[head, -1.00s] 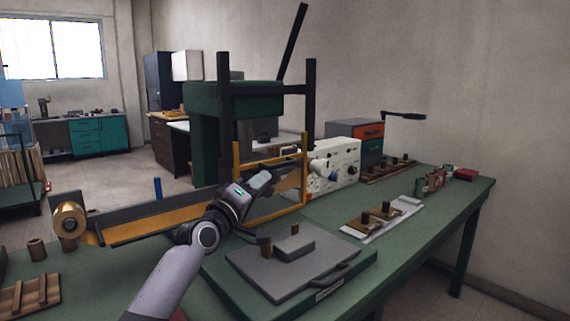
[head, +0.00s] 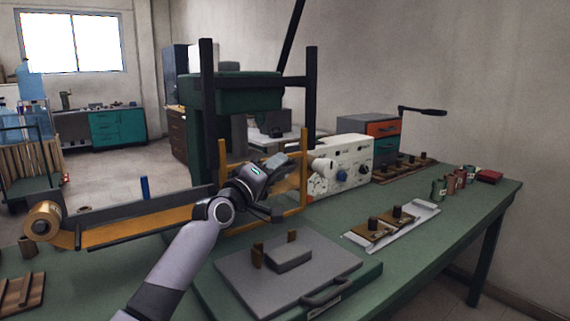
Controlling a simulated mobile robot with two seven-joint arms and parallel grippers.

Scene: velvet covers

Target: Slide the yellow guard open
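The yellow guard (head: 304,172) is an upright frame across the front of the green press (head: 235,95), between its dark posts. Its left upright shows beside my arm; my gripper and wrist cover much of its middle. My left gripper (head: 280,190) is in front of the guard, near its right half. Its dark fingers look spread apart, with nothing seen between them. I cannot tell whether it touches the guard. My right gripper is not in view.
A grey plate with a block and handle (head: 320,260) lies in front of the press. A white control box (head: 345,165) stands to the right. A yellow strip feed with a roll (head: 42,222) runs left.

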